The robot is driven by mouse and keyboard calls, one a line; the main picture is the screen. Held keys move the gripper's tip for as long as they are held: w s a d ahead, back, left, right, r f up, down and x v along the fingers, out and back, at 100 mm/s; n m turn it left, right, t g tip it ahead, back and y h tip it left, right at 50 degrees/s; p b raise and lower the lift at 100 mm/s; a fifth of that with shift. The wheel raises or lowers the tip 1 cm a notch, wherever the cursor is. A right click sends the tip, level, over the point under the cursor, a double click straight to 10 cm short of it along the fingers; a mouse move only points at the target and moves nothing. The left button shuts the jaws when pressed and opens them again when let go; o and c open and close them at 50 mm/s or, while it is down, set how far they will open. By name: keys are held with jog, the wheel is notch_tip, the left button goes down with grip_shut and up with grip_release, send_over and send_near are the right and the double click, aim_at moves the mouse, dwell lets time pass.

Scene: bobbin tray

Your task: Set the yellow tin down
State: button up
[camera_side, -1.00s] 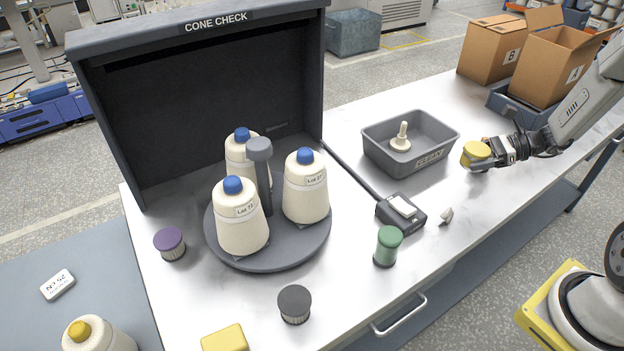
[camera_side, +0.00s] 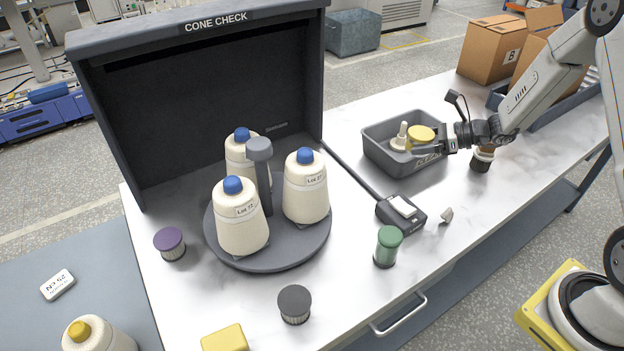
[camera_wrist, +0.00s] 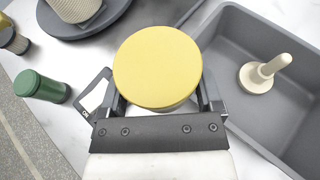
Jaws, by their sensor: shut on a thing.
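My gripper (camera_wrist: 160,100) is shut on the tin's body below the lid. The tin looks upright and raised; its underside is hidden, and I cannot tell its exact height.
The grey tray (camera_side: 375,153) holds a cream knobbed piece (camera_side: 401,135). A dark device (camera_side: 402,212), a green-lidded jar (camera_side: 388,246) and a brown-topped jar (camera_side: 483,157) stand nearby. A round grey turntable (camera_side: 285,258) carries cones.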

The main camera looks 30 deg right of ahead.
jog(key=w+a+r+m+t+h, duration=0.1)
jog(key=w+a, duration=0.3)
jog(key=a, duration=1)
jog(key=shift+w+r+m+t+h, duration=0.2)
jog(key=shift+m+t+h, duration=0.2)
jog(key=shift+m+h, duration=0.25)
jog(key=shift+w+f, duration=0.1)
jog(key=shift+f, duration=0.05)
jog(key=w+f, duration=0.2)
jog(key=w, duration=0.2)
jog(key=w+f, duration=0.3)
jog(key=w, duration=0.1)
jog(key=w+f, duration=0.3)
jog(key=w, duration=0.1)
jog(key=shift+w+a+f, duration=0.2)
jog(key=shift+w+f, duration=0.4)
jog(key=shift+w, duration=0.05)
jog(key=shift+f, duration=0.1)
jog(key=shift+w+f, duration=0.2)
jog(key=shift+f, duration=1.55)
